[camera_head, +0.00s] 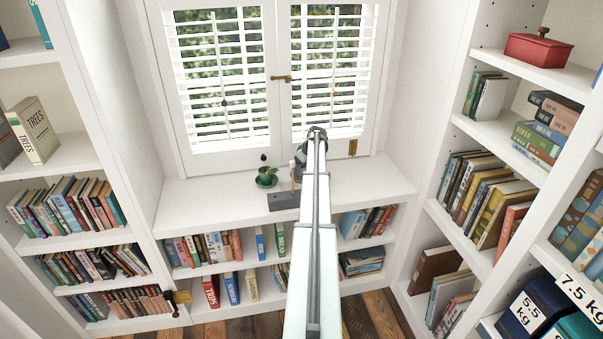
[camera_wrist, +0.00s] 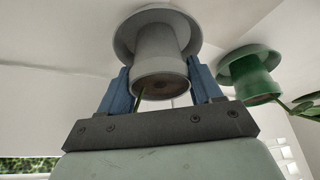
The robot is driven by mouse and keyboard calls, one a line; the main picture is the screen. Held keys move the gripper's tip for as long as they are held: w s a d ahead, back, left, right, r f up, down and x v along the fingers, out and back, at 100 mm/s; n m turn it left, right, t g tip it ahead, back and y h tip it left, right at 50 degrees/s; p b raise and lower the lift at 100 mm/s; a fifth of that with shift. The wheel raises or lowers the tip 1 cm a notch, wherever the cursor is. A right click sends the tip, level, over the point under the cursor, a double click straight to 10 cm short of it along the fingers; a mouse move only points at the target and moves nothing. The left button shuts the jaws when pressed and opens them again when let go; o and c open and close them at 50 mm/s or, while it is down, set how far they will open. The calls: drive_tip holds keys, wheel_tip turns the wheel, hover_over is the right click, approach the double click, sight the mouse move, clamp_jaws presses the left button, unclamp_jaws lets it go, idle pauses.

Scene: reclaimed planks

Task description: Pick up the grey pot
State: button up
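The grey pot (camera_wrist: 161,60) fills the upper middle of the wrist view, which shows it upside down. Brown soil shows in its mouth, with a bit of green stem. It stands on a round grey saucer. My gripper (camera_wrist: 160,85) has its two blue fingers apart, one on each side of the pot, close to its rim. No clear grip on it shows, and I cannot tell whether either finger touches it. In the head view my arm hides most of the pot and the gripper, on the white shelf top (camera_head: 370,185) under the window.
A green pot (camera_wrist: 250,85) with a leafy plant stands close beside it, also in the head view (camera_head: 266,178). A dark grey block (camera_head: 284,201) lies near the shelf's front edge. Shuttered windows (camera_head: 222,80) rise behind. Bookshelves flank both sides. The shelf top's left part is clear.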

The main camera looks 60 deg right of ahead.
drive_tip(key=c, duration=0.8)
drive_tip(key=shift+r, duration=6.55)
drive_tip(key=shift+c, duration=0.2)
drive_tip(key=shift+m, duration=0.3)
drive_tip(key=a+f, duration=0.1)
drive_tip(key=f, duration=0.5)
drive_tip(key=a+f, duration=0.1)
drive_tip(key=f, duration=0.2)
drive_tip(key=shift+a+f, duration=0.25)
drive_tip(key=shift+a, duration=0.05)
drive_tip(key=shift+d+f+m, duration=0.15)
drive_tip(key=shift+d+m, duration=0.2)
drive_tip(key=shift+m, duration=0.05)
drive_tip(key=shift+d+r+m+g+h, duration=0.25)
drive_tip(key=shift+d+m+h, duration=0.35)
drive_tip(key=shift+d+m, duration=0.3)
drive_tip(key=shift+m, duration=0.4)
